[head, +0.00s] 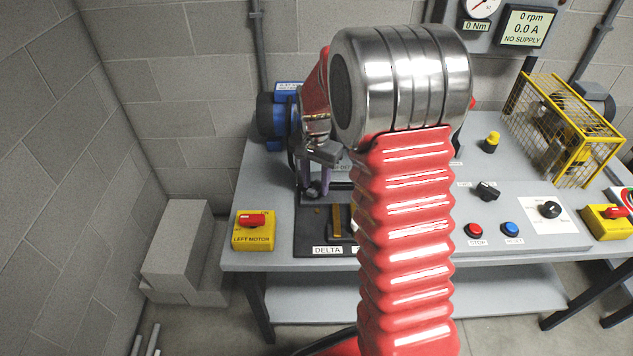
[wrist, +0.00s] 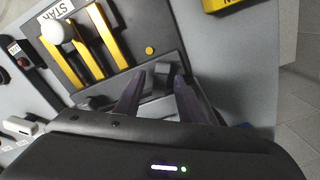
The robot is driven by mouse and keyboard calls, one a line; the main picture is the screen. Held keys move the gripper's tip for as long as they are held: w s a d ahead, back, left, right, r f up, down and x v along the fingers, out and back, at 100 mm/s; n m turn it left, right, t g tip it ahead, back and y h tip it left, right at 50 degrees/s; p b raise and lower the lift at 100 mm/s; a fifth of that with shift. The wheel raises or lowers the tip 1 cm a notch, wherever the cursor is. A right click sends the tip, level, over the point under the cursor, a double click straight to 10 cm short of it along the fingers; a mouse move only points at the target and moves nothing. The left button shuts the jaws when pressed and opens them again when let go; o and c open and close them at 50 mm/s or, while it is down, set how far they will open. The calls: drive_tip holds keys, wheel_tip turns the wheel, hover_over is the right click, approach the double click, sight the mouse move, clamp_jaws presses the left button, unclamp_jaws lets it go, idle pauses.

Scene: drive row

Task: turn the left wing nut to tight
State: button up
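My gripper (head: 314,190) points down over the dark terminal board at the left part of the bench, its purple fingers partly hidden by the arm. In the wrist view, the gripper (wrist: 160,72) is open, with a finger on each side of a small dark grey block (wrist: 162,76). This block may be the left wing nut, but its shape is too small to tell. I cannot tell whether the fingers touch it. A brass stud (wrist: 149,50) sits just beyond it. The terminal board (head: 306,238) carries brass bars (head: 335,222) and a DELTA label (head: 327,250).
A yellow LEFT MOTOR switch box (head: 253,236) with a red handle stands left of the board. A blue motor (head: 268,118) is behind. Stop (head: 473,230) and reset (head: 511,229) buttons and a yellow cage (head: 565,130) are to the right. A white ball knob (wrist: 52,31) rises near the bars.

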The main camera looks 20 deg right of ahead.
sight(315, 184)
drive_tip(key=shift+r, duration=0.1)
wheel_tip(315, 184, up, 14)
drive_tip(key=shift+f, duration=0.25)
idle(0.5)
idle(0.5)
drive_tip(key=s+a+r+n+t, duration=0.2)
drive_tip(key=s+a+n, duration=0.1)
drive_tip(key=s, duration=0.5)
drive_tip(key=s+a+r+n+t, duration=0.1)
drive_tip(key=s+a+n, duration=0.3)
drive_tip(key=s, duration=0.4)
drive_tip(key=s+a+r+n+t, duration=0.2)
drive_tip(key=s+a+n, duration=0.1)
drive_tip(key=s, duration=0.6)
drive_tip(key=shift+a+r+n+t, duration=0.25)
drive_tip(key=shift+r+n+t, duration=0.05)
drive_tip(key=shift+n, duration=0.1)
